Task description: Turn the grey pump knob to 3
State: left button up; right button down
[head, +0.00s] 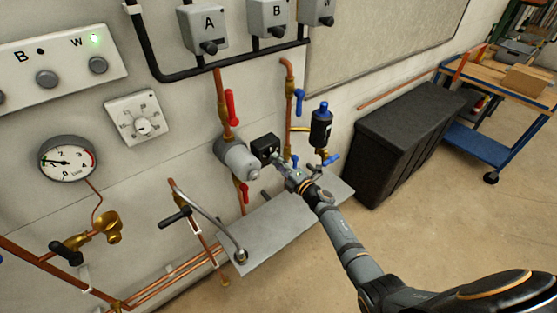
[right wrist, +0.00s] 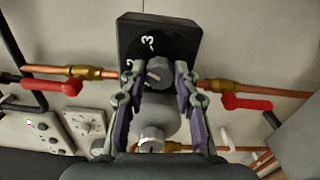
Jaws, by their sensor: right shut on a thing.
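The grey pump knob (right wrist: 158,73) sits on the face of a black control box (right wrist: 160,32) in the right wrist view. A white 3 shows on that face beyond the knob, and another mark beside it is partly hidden by a finger. My right gripper (right wrist: 157,78) is shut on the knob, one finger on each side. In the head view the black box (head: 265,148) is on the right of the grey pump body (head: 238,160), and my right gripper (head: 277,158) reaches it from the lower right. Which number the knob points to is unclear. My left gripper is out of view.
Red-handled valves (head: 231,108) are above and below the pump. A blue-handled valve (head: 299,102) and a dark blue canister (head: 321,128) are close to the right. A grey plate (head: 285,228) lies below. A black chest (head: 405,140) stands farther right, with open floor in front.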

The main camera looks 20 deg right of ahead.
jog(key=shift+f+m+p, duration=0.1)
jog(key=shift+m+p, duration=1.3)
jog(key=shift+m, duration=2.1)
jog(key=c, duration=1)
grip_release()
jog(key=v, duration=1.2)
